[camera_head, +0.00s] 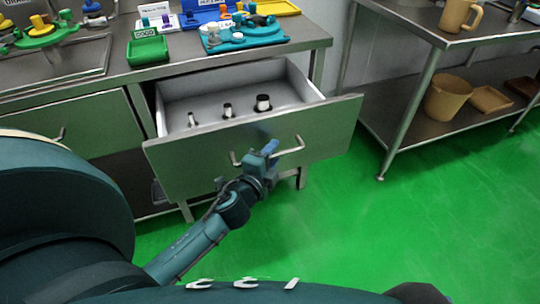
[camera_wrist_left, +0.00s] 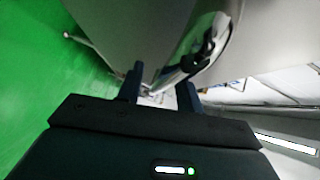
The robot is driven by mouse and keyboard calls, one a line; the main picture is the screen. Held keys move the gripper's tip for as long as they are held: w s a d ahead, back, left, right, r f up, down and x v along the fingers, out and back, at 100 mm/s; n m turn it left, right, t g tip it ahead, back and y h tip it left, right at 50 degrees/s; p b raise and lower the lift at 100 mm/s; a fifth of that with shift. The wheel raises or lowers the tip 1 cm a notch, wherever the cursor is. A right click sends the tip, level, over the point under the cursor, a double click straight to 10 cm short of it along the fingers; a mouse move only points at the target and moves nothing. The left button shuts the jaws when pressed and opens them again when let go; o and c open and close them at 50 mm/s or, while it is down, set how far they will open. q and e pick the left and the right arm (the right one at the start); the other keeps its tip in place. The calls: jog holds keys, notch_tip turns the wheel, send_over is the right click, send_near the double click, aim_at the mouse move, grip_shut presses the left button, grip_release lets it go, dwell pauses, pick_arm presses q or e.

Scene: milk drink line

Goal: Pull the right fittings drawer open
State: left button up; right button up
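The right fittings drawer (camera_head: 215,157) stands pulled out from the steel bench, and its inside shows. Several dark-and-white fittings (camera_head: 263,103) stand inside in a row. Its bar handle (camera_head: 289,151) is on the front panel. My left gripper (camera_head: 269,150) is at the middle of this handle and hides part of it. In the left wrist view my gripper (camera_wrist_left: 161,92) has its fingers apart, and the shiny curved handle (camera_wrist_left: 207,42) runs close by them. I cannot tell if the fingers touch the bar. My right gripper is not in view.
The left drawer (camera_head: 85,130) is closed. On the bench top stand a green tray (camera_head: 147,50), a teal fixture (camera_head: 240,38) and coloured parts. A steel shelf table (camera_head: 425,110) at the right holds a jug (camera_head: 460,15) and a tan bucket (camera_head: 448,98). The green floor before the drawer is clear.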

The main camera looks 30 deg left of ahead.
pick_arm(q)
jog(key=s+r, duration=0.2)
jog(key=s, duration=1.1)
jog(key=shift+d, duration=0.45)
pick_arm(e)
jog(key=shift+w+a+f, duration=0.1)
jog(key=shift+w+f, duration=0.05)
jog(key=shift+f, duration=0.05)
pick_arm(q)
jog(key=shift+f, duration=0.1)
